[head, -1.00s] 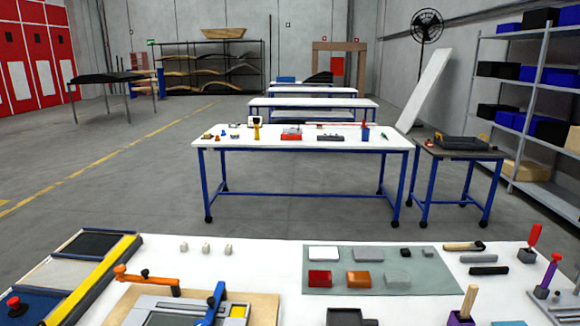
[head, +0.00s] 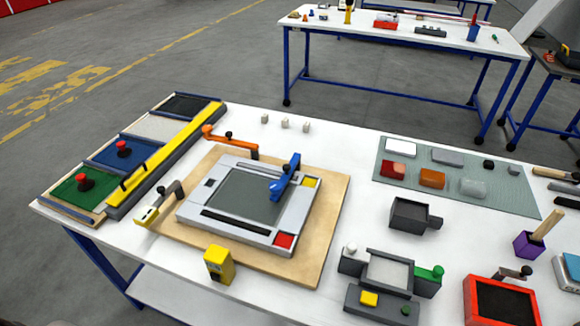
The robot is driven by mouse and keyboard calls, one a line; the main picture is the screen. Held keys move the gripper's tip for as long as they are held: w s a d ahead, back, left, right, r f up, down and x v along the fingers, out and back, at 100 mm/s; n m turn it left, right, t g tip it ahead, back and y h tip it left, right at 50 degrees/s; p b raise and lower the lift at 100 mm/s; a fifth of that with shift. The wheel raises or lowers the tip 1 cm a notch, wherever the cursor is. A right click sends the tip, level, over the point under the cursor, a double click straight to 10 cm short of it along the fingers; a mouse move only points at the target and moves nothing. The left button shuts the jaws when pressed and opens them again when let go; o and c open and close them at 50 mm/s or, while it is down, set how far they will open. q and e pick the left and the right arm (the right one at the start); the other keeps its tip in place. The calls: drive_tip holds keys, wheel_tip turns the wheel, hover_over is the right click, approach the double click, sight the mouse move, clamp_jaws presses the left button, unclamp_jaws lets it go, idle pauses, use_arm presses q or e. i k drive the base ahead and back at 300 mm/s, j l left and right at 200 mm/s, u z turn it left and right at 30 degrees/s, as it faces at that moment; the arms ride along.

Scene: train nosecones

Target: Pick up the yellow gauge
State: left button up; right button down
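A small upright yellow block with a dark patch on its top (head: 219,264), which looks like the yellow gauge, stands on the near white table, close to its front edge. It is just in front of the wooden board (head: 318,262) that carries a grey frame (head: 190,212). It appears to touch or nearly touch the board's front edge. Nothing covers it. Neither of my grippers is in view.
A yellow bar (head: 165,158) lies along coloured panels at the left. A blue clamp (head: 286,180) and an orange clamp (head: 230,140) are at the frame. A grey fixture (head: 388,270) stands right of the gauge. White tabletop (head: 285,290) is bare between them.

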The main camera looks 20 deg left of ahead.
sight(219, 260)
drive_tip(key=u, duration=1.15)
drive_tip(key=j, duration=0.2)
drive_tip(key=z, duration=0.05)
